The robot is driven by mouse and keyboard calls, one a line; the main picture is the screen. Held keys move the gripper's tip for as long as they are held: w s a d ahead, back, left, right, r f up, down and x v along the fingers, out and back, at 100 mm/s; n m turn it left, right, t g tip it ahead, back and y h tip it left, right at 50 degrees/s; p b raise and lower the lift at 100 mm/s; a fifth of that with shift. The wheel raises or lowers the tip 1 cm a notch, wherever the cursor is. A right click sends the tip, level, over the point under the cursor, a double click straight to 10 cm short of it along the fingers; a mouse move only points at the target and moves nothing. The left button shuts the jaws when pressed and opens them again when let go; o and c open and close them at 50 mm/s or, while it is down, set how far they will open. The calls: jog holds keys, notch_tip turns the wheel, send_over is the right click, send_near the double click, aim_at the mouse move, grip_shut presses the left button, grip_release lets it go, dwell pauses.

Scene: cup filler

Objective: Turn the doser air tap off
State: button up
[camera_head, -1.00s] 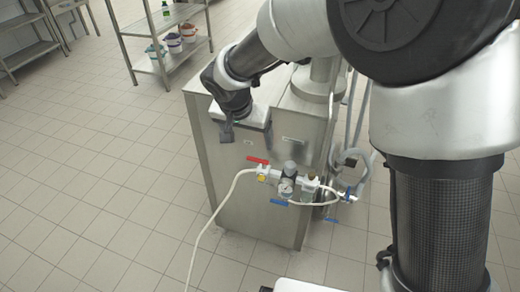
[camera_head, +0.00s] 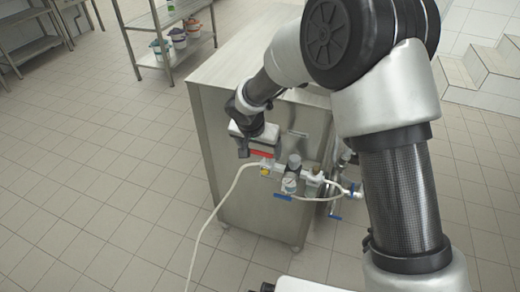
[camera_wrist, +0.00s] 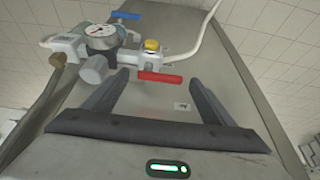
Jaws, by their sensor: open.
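On the front face of the steel cabinet is an air unit with a round gauge (camera_head: 289,186). A red tap handle (camera_head: 261,154) lies roughly level at its left end, by a yellow fitting. A blue tap handle (camera_head: 283,197) sits lower, and more blue handles (camera_head: 335,217) are at the right. No label tells me which tap is the doser's. In the wrist view the red handle (camera_wrist: 160,77) shows between and beyond my open fingers, lying crosswise. I cannot tell the remaining distance.
The steel cabinet (camera_head: 225,190) stands close behind the taps. A pale hose (camera_head: 213,218) runs from the unit down to the floor. A steel shelf (camera_head: 150,60) with several buckets is at the back. The tiled floor at left is clear.

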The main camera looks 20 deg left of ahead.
jog(key=c, duration=1.1)
jog(key=shift+o, duration=0.2)
